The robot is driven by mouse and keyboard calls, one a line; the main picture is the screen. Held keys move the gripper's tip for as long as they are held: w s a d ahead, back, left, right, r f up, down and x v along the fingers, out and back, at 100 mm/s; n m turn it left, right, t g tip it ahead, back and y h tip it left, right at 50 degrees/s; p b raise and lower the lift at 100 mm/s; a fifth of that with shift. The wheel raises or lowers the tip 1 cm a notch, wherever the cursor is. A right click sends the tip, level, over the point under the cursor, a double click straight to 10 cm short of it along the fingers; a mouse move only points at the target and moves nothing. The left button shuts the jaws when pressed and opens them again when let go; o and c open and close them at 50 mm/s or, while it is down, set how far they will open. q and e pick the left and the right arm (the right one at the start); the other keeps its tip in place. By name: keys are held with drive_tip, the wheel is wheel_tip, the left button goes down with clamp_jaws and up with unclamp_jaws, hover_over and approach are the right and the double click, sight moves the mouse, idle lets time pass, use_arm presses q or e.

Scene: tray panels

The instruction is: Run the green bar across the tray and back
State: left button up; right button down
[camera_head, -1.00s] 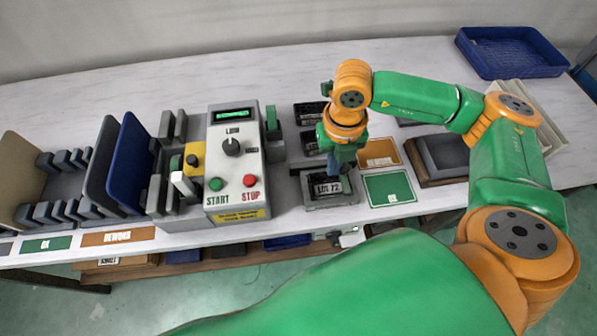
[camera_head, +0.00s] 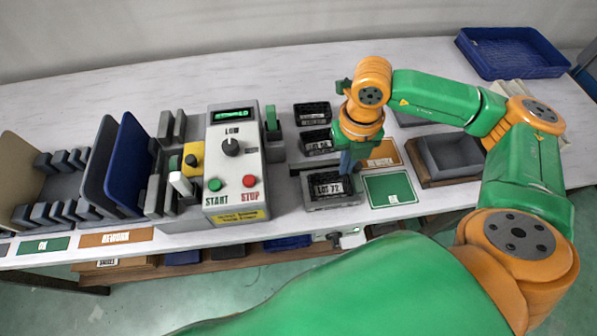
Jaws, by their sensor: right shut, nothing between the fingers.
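A small dark tray labelled LOT 72 (camera_head: 328,188) stands on a grey base near the table's front, right of the grey control box. A green upright piece (camera_head: 271,118) stands in a grey holder at the box's right side; it is the only bar-like green thing I make out. My right gripper (camera_head: 345,172) points down at the right rear edge of the LOT 72 tray, its blue fingers shut and empty. I cannot tell whether the fingertips touch the tray. The tray's inside is too small to read. My left gripper is out of view.
Two more dark labelled trays (camera_head: 312,114) (camera_head: 317,141) stand behind. The control box (camera_head: 233,160) has a dial and START and STOP buttons. A green card (camera_head: 390,190) and an orange card (camera_head: 384,154) lie to the right, before a grey bin (camera_head: 450,155). A blue crate (camera_head: 510,50) is far right.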

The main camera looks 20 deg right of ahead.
drive_tip(key=shift+a, duration=0.1)
drive_tip(key=shift+w+a, duration=0.1)
drive_tip(key=shift+a, duration=0.2)
wheel_tip(320, 180, up, 7)
drive_tip(key=p, duration=0.5)
